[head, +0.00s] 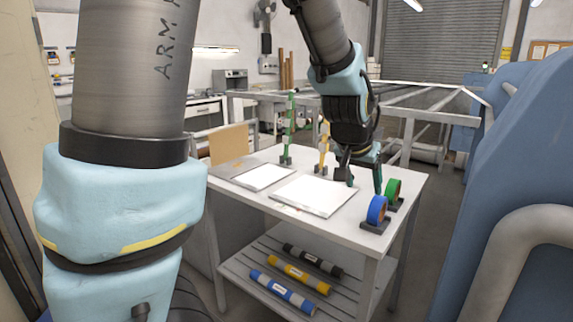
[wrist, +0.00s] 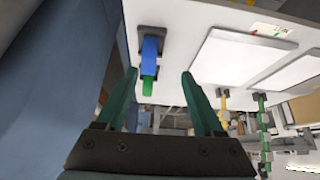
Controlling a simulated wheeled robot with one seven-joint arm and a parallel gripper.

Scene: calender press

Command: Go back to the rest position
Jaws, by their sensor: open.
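My gripper (head: 362,172) is above the right part of a white table (head: 244,204) in the head view. Its fingers (wrist: 160,100) are spread and show nothing between them in the wrist view. In the wrist view the blue roll (wrist: 150,55) and the green roll (wrist: 148,86) appear beyond the fingers, and I see no contact. My arm (head: 345,85) reaches down over the table.
Two white pads (head: 313,196) lie on the tabletop. A green post (head: 289,130) and a yellow post (head: 323,150) stand behind them. Black, yellow and blue rolls (head: 282,291) lie on the lower shelf. A large blue machine (head: 520,150) is close on the right.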

